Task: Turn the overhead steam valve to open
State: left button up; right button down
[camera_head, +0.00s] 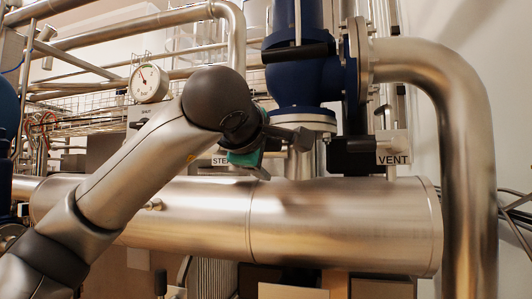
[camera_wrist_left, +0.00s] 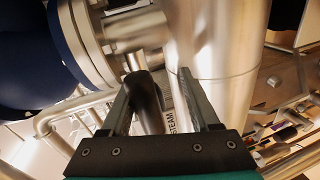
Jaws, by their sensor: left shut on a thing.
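The steam valve's black handle (camera_wrist_left: 146,100) shows in the left wrist view, between the two fingers of my left gripper (camera_wrist_left: 155,82). The gripper is shut on it. The STEAM label (camera_wrist_left: 172,121) is beside the handle, near the right finger. In the head view, my left gripper (camera_head: 288,135) is in front of the steel pipe junction, below the blue valve body. There, my wrist covers the steam handle and part of the STEAM label (camera_head: 220,161). My right gripper is not in view.
A black handle (camera_head: 352,155) with a VENT label (camera_head: 393,159) is just right of my gripper. A wide steel pipe (camera_head: 330,220) runs below it. The blue valve body (camera_head: 300,80) is above, and a round gauge (camera_head: 149,83) is at left.

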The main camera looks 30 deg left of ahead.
pick_arm(q)
jog(key=shift+o, duration=0.5)
jog(key=shift+f, duration=0.15)
jog(key=shift+w, duration=0.1)
jog(key=shift+r, duration=0.2)
jog(key=b+v, duration=0.3)
jog(key=v, duration=1.2)
jog(key=shift+d, duration=0.1)
